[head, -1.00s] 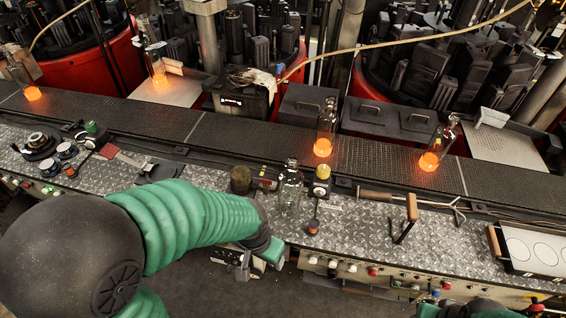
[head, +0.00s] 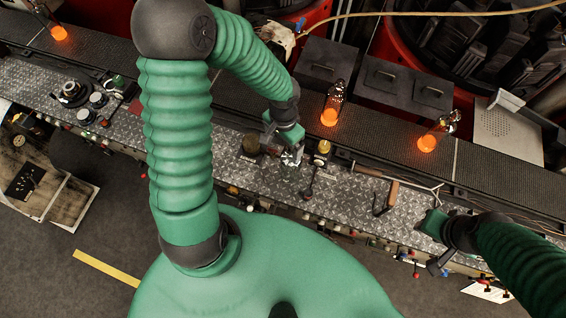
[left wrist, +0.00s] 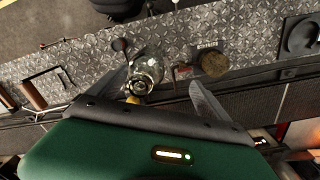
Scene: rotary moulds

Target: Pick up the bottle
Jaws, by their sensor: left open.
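A clear glass bottle (left wrist: 144,68) stands on the diamond-plate bench in the left wrist view, its round mouth facing the camera. In the head view the bottle (head: 292,158) is mostly hidden under my left gripper (head: 289,147). In the left wrist view my left gripper (left wrist: 160,80) is open, its two fingers apart. The bottle shows between the fingers, closer to the left one, and it is not held. I cannot tell how far below the fingers it is. My right gripper (head: 434,244) is over the bench's front edge at the right; its jaws are unclear.
Glowing orange bottles (head: 330,110) stand on the dark conveyor (head: 400,146) behind the bench. A dark round pot (head: 250,145) and a yellow-topped knob (head: 323,147) flank the clear bottle closely. A wooden-handled tool (head: 386,198) lies to the right on the diamond plate (head: 345,192).

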